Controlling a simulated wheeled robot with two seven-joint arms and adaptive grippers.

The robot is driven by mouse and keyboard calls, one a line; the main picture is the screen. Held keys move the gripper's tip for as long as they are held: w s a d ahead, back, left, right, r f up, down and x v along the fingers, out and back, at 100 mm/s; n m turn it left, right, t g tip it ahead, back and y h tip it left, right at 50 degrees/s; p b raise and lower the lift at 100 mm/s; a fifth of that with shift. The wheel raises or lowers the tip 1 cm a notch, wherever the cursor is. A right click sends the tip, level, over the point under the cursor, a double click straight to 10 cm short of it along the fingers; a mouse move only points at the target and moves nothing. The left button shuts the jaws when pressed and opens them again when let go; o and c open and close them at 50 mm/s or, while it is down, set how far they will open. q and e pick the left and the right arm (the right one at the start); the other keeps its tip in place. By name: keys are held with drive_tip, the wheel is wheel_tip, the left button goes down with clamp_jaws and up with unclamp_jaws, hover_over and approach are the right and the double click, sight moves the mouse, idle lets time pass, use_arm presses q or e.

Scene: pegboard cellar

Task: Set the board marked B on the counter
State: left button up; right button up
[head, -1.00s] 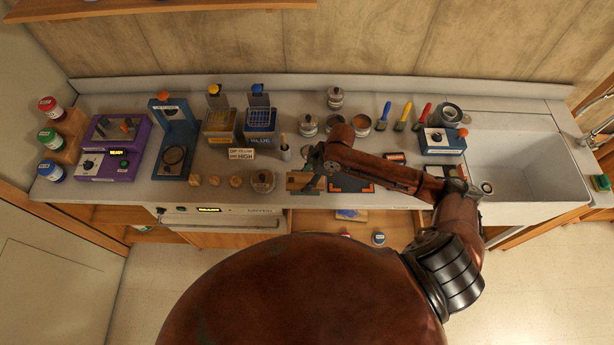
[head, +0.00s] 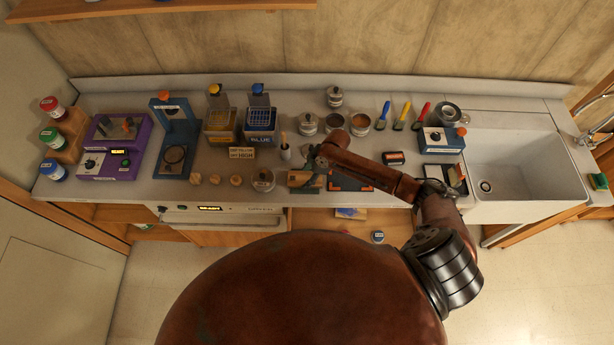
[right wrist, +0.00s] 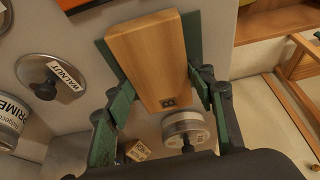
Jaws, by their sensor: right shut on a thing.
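The board marked B (right wrist: 155,55) is a plain wooden block with a dark B near its near end. In the right wrist view it sits between the green fingers of my right gripper (right wrist: 162,85), which is shut on it. A dark green flat patch (right wrist: 108,58) shows behind the board. In the head view the board (head: 302,180) is near the counter's front edge, under my right gripper (head: 314,168). I cannot tell whether it touches the counter (head: 110,190). My left gripper is not in view.
An open drawer (head: 310,222) is below. The sink (head: 525,165) is at the right.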

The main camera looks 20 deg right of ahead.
drive_tip(key=shift+f, duration=0.1)
drive_tip(key=o, duration=1.2)
drive_tip(key=b+v, duration=0.1)
drive_tip(key=v, duration=1.1)
